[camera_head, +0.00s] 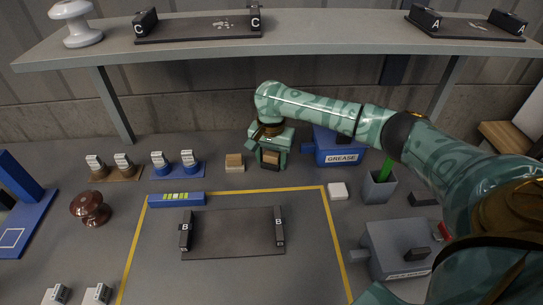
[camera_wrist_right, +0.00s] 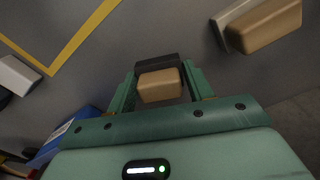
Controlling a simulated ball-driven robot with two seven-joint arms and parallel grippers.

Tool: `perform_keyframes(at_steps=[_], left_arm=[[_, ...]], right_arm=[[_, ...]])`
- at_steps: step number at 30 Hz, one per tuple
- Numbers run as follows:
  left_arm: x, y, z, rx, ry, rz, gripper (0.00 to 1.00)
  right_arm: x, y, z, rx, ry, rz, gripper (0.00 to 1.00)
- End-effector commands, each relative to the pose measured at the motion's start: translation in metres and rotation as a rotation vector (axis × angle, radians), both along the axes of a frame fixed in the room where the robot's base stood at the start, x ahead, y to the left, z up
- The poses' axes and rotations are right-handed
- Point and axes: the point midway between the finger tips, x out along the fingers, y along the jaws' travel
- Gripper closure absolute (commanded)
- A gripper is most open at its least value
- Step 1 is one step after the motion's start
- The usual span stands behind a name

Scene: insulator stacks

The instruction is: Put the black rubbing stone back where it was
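The black rubbing stone (camera_head: 270,158) has a tan handle block on a dark base. It is at the back of the bench, between the fingers of my right gripper (camera_head: 271,153). In the right wrist view the stone (camera_wrist_right: 160,85) lies between the two green fingers of the right gripper (camera_wrist_right: 160,78), which appear shut on it, close against its sides. I cannot tell whether its base touches the bench. A similar tan block on a lighter base (camera_head: 235,163) stands just left of it, and it also shows in the wrist view (camera_wrist_right: 265,24). My left gripper is not in view.
A blue grease box (camera_head: 338,146) is close right of the gripper, then a grey cup (camera_head: 379,187) with a green stick. Stamps in blue (camera_head: 175,164) and brown holders stand left. A yellow-lined area with a dark B rack (camera_head: 232,235) lies in front. A shelf (camera_head: 330,40) spans above.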

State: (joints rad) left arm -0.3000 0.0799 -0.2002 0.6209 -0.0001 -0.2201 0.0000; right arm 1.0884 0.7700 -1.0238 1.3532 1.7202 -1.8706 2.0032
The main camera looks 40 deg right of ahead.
Motion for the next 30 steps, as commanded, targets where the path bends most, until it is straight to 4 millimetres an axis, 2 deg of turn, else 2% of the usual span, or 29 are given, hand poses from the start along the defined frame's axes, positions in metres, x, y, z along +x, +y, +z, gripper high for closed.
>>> perform_keyframes(at_steps=[1, 2, 12, 16, 24, 27, 30], left_arm=[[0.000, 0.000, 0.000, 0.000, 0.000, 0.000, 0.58], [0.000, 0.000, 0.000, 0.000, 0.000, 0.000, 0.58], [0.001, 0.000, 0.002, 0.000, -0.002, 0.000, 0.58], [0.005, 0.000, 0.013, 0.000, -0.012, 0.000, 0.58], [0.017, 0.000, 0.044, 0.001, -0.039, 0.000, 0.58], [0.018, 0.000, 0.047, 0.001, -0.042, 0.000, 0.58], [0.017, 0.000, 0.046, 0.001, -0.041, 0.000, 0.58]], right_arm=[[0.000, 0.000, 0.000, 0.000, 0.000, 0.000, 0.34], [0.000, 0.000, 0.000, 0.000, 0.000, 0.000, 0.28], [0.000, 0.000, 0.004, -0.001, -0.001, 0.000, 0.28], [0.000, 0.000, 0.021, -0.001, -0.004, 0.000, 0.28], [0.001, 0.000, 0.071, 0.000, -0.005, -0.001, 0.28], [0.000, 0.000, 0.078, -0.001, -0.002, 0.000, 0.28], [0.000, 0.000, 0.076, -0.001, 0.001, 0.000, 0.28]])
